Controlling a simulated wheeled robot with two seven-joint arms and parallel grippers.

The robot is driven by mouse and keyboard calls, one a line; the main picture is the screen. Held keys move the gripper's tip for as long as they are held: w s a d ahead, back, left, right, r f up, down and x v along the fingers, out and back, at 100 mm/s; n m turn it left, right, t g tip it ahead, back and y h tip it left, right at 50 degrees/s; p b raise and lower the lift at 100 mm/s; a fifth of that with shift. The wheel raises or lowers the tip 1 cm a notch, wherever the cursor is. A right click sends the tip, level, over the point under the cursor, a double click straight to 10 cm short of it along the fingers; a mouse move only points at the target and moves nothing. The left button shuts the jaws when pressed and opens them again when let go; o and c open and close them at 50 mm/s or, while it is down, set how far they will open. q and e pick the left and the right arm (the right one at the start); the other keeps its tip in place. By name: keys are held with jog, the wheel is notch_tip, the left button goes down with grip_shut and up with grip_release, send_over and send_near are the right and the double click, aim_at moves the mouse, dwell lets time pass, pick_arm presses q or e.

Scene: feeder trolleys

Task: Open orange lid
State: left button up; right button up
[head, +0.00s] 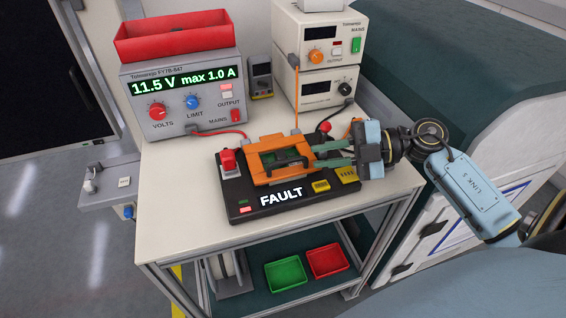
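The orange lid (262,172) is a frame with a dark handle across its opening. It appears to lie flat on the black test fixture (245,205), whose display reads FAULT. My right gripper (316,154) comes in from the right. Its two greenish fingers are apart, with their tips at the lid's right side near the handle. Whether they touch the lid is too small to tell. My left gripper is not in view.
The fixture stands on a white trolley (172,214) and carries a red button (228,160). Behind it are a power supply (185,95) reading 11.5 V and stacked instruments (318,55) with cables. Green (285,273) and red (327,260) trays sit on the lower shelf.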

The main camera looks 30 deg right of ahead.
aim_at(295, 160)
jog(key=x, duration=0.7)
jog(key=shift+w+a, duration=0.1)
jog(key=shift+a, duration=0.15)
grip_shut()
